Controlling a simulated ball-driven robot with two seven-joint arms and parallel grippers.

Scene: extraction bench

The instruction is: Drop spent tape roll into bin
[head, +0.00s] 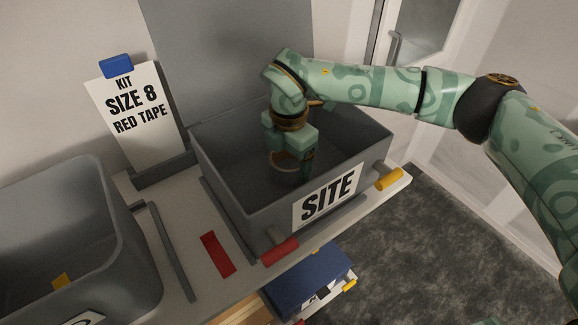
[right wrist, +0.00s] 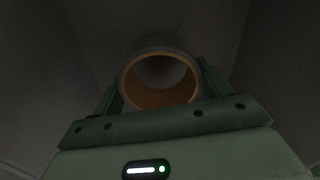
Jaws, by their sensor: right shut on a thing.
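The spent tape roll (right wrist: 160,98) shows in the right wrist view as a ring with an orange-brown inner core and a dark outside. My right gripper (right wrist: 160,85) is shut on it, with a finger on each side. In the head view the right gripper (head: 291,164) points down inside the grey crate marked SITE (head: 240,205), and the roll (head: 283,162) is partly hidden by it. The roll is below the crate's rim; I cannot tell whether it touches the floor. A grey bin (head: 130,255) stands at the left, its label cut off. My left gripper is not in view.
A sign (head: 138,112) reading KIT SIZE 8 RED TAPE stands behind, with a blue clip (head: 116,66). A red strip (head: 217,254) lies on the bench between bin and crate. The SITE crate has red (head: 280,251) and yellow (head: 388,179) grips. A blue box (head: 310,280) sits below.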

